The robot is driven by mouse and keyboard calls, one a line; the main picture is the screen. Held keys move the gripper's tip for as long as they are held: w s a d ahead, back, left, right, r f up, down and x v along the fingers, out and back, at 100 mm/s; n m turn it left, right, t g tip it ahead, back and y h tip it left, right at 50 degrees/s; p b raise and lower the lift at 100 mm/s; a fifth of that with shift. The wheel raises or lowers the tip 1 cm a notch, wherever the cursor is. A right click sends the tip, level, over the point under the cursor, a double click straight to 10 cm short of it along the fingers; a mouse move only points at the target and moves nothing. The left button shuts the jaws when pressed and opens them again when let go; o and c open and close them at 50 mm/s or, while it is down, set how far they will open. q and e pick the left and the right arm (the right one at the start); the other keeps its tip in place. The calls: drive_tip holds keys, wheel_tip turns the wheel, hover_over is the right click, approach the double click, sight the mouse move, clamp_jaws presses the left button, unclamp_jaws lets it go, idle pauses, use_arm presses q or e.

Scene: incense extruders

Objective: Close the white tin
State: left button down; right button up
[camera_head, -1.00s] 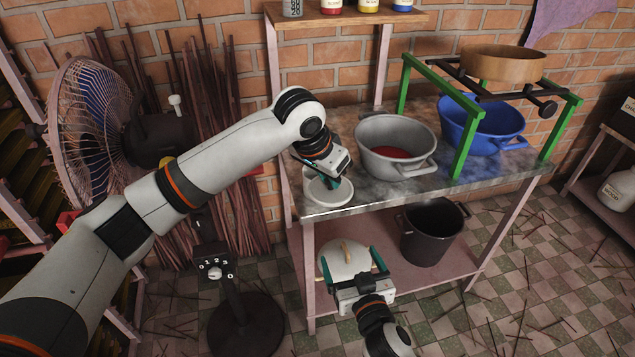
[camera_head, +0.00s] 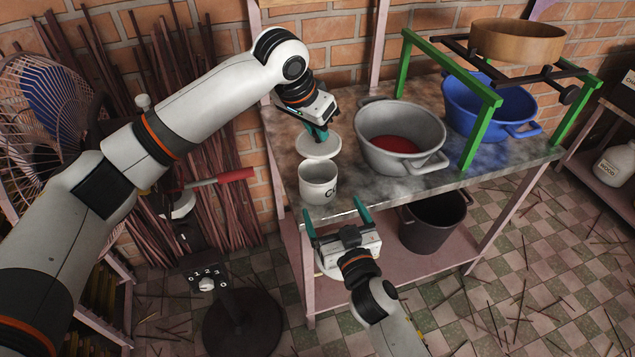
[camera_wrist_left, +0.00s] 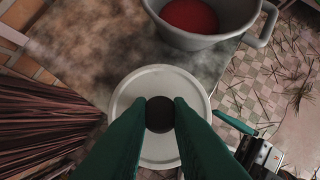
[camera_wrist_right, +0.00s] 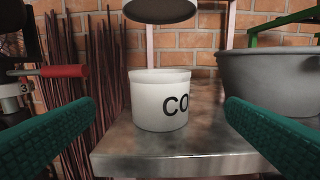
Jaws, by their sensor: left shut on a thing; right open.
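The white tin (camera_head: 318,186) stands upright on the table near its front left corner, with black letters on its side. Its mouth is uncovered. It also shows in the right wrist view (camera_wrist_right: 159,103). My left gripper (camera_head: 316,130) is shut on the dark knob of the round white lid (camera_head: 318,147). The lid is level, held above and apart from the tin. In the left wrist view the lid (camera_wrist_left: 160,85) hides the tin. My right gripper (camera_head: 337,217) is open and empty, in front of the tin at the table edge, fingers pointing toward it.
A grey pot (camera_head: 375,150) with red contents stands right of the tin. A black bucket (camera_head: 433,228) is below. A fan (camera_head: 45,100) and sticks (camera_head: 215,170) stand left.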

sight(313, 166)
use_arm(q)
drive_tip(key=shift+w, duration=0.1)
use_arm(e)
drive_tip(key=x, duration=1.2)
drive_tip(key=shift+c, duration=0.5)
drive_tip(key=c, duration=1.3)
use_arm(q)
drive_tip(key=shift+f, duration=2.5)
use_arm(e)
drive_tip(key=shift+c, duration=0.2)
use_arm(q)
drive_tip(key=shift+f, duration=0.1)
drive_tip(key=shift+f, duration=0.8)
drive_tip(key=shift+f, duration=0.65)
drive_tip(key=c, duration=1.3)
unclamp_jaws()
drive_tip(key=shift+o, duration=0.2)
use_arm(e)
drive_tip(key=shift+f, duration=0.1)
